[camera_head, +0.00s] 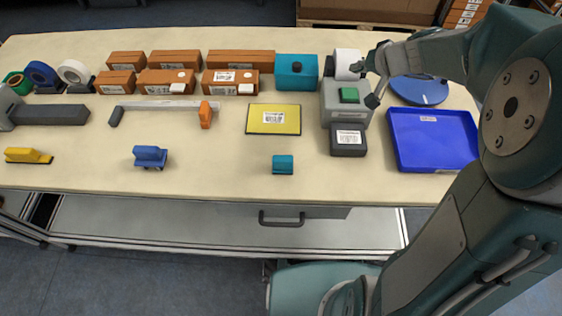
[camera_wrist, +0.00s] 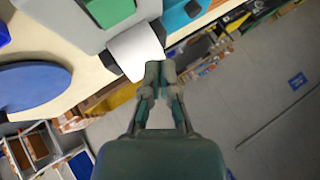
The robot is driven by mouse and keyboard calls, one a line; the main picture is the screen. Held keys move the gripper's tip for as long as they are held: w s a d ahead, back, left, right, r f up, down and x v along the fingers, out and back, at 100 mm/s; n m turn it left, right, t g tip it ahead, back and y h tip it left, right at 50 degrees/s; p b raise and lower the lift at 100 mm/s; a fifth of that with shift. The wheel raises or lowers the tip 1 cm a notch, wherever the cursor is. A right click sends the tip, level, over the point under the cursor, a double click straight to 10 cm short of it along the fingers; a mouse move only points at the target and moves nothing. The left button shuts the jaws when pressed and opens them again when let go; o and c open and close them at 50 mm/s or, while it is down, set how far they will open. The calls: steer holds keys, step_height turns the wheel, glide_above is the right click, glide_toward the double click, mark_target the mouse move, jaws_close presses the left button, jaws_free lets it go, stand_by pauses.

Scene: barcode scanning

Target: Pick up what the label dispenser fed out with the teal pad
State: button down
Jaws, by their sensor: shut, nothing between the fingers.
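The label dispenser (camera_head: 333,107) is a grey machine with a green button (camera_head: 348,95) and a white roll (camera_head: 347,62) at its back. A dark block in front of it bears a white printed label (camera_head: 348,137). A small teal block (camera_head: 283,164), perhaps the teal pad, sits near the table's front edge. My gripper (camera_head: 358,68) is shut and empty beside the white roll, at the dispenser's right. In the wrist view its fingertips (camera_wrist: 160,70) are together near the roll (camera_wrist: 137,50); contact cannot be told.
A teal box with a black knob (camera_head: 297,72) stands left of the dispenser. A blue tray (camera_head: 432,140) and a blue disc (camera_head: 419,90) lie right. A yellow labelled pad (camera_head: 273,119) lies in the middle. Orange boxes (camera_head: 165,82) line the back. The front middle is mostly clear.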

steer(key=c, duration=1)
jaws_free()
steer(key=shift+a, duration=0.1)
steer(key=o, duration=1)
steer(key=shift+n+g, duration=0.3)
steer(key=shift+g, duration=0.4)
steer(key=a, duration=0.1)
steer(key=s+a, duration=0.1)
steer(key=a, duration=0.2)
steer(key=shift+s+f, duration=0.3)
steer(key=shift+s, duration=0.1)
steer(key=s+a+f+g, duration=0.1)
steer(key=s+a+g, duration=0.25)
steer(key=a, duration=0.25)
steer(key=n+g+h, duration=0.1)
steer(key=g+h, duration=0.2)
steer(key=h, duration=0.2)
glide_above(282, 158)
steer(key=shift+s+a+f+t, duration=0.1)
steer(key=shift+a+f+t, duration=0.15)
steer(key=shift+f, duration=0.55)
steer(key=f, duration=1)
steer(key=shift+d+f, duration=0.25)
steer(key=shift+f, duration=0.15)
